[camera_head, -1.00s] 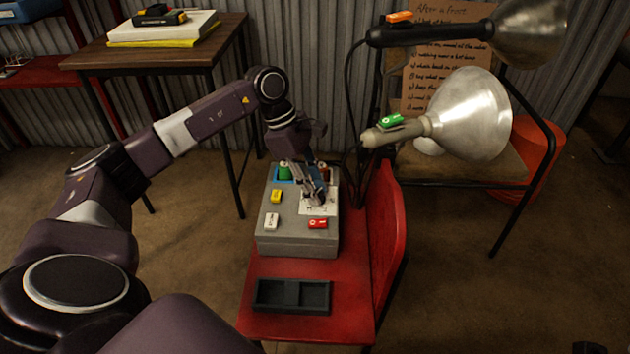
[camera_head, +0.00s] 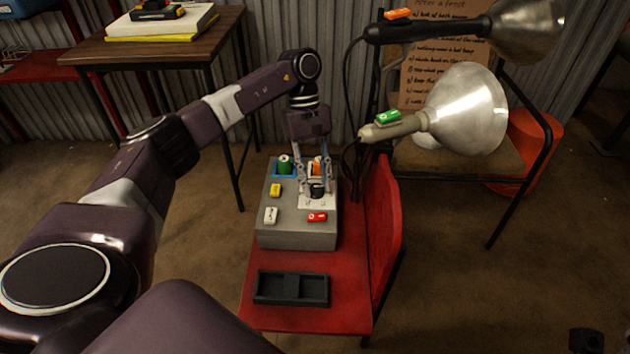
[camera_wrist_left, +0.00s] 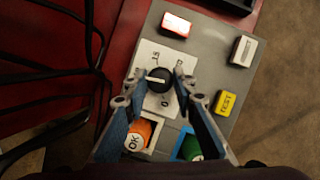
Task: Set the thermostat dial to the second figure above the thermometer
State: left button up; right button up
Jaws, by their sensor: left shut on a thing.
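The black round thermostat dial (camera_head: 317,188) sits on a white plate (camera_head: 314,203) on top of a grey box (camera_head: 296,237). In the left wrist view the dial (camera_wrist_left: 159,79) has a white pointer line lying roughly across the picture. Small figures stand around it on the plate (camera_wrist_left: 147,57), too small to read surely. My left gripper (camera_head: 315,190) points down from above, shut on the dial, with one fingertip on each side; it also shows in the left wrist view (camera_wrist_left: 159,75). I cannot make out a thermometer. My right gripper is not in view.
The box carries a yellow TEST tag (camera_head: 275,190), a white tag (camera_head: 271,215), a red tag (camera_head: 317,217), a green item (camera_head: 285,167) and an orange item (camera_wrist_left: 139,136) behind. A dark empty tray (camera_head: 292,288) lies on the red chair seat (camera_head: 345,290). Lamps (camera_head: 465,110) stand right.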

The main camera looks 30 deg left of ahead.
pick_arm(q)
jog(key=shift+m+y, duration=0.3)
jog(key=shift+m, duration=0.3)
jog(key=o, duration=1.1)
jog(key=shift+o, duration=0.2)
jog(key=v, duration=1.2)
jog(key=shift+w, duration=0.15)
jog(key=shift+f, duration=0.1)
